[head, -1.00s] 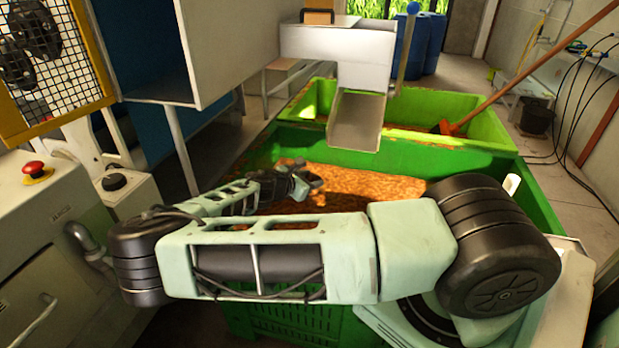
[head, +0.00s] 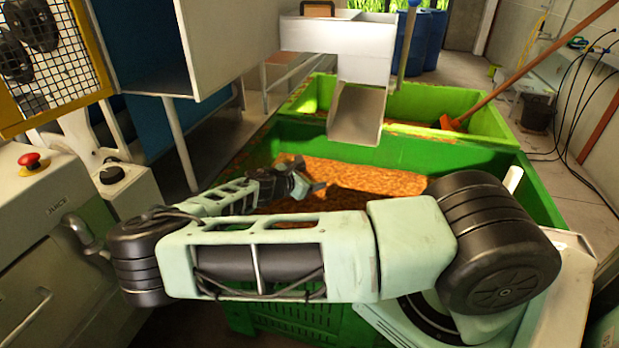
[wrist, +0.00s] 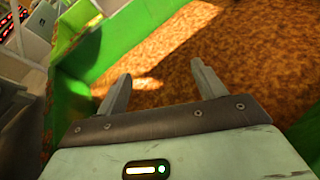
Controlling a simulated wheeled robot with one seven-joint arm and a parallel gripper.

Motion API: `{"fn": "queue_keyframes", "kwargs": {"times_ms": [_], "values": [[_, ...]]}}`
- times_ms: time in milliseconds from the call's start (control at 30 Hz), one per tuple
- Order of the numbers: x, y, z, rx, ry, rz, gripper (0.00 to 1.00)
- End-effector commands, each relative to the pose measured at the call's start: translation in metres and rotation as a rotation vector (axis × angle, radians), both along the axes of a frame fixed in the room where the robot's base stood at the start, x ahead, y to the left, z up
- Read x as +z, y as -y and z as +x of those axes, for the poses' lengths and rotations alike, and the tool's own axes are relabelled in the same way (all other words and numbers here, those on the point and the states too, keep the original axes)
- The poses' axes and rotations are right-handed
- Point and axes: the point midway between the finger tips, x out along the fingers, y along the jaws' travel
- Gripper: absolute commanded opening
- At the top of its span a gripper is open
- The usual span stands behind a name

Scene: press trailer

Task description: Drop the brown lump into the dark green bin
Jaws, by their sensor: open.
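The dark green bin (head: 430,155) stands in front of me, holding a bed of orange-brown pulp (head: 365,178). My gripper (head: 318,187) is over the inside of this bin, near its left side, with the arm reaching across in front. In the wrist view my gripper (wrist: 161,72) has its two fingers apart, with nothing between them. Pulp (wrist: 240,60) lies below the fingers, and a green bin wall (wrist: 130,40) runs at the left. I cannot pick out the brown lump as a separate thing in either view now.
A brighter green bin (head: 400,100) with a long-handled tool (head: 540,70) stands behind. A metal chute (head: 357,112) hangs over the dark green bin's back edge. A machine with a red button (head: 30,162) is at the left. Hoses hang at the right wall.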

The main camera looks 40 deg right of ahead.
Motion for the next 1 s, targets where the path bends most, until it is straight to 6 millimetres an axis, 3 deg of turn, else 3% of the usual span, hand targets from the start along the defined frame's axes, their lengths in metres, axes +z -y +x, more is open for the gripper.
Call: {"fn": "queue_keyframes", "kwargs": {"times_ms": [167,700,1000], "values": [[0.008,-0.023,-0.001,0.005,0.002,0.002,0.69],[0.053,-0.133,-0.014,0.004,0.001,0.002,0.69],[0.064,-0.157,-0.018,0.001,0.000,0.001,0.69]]}}
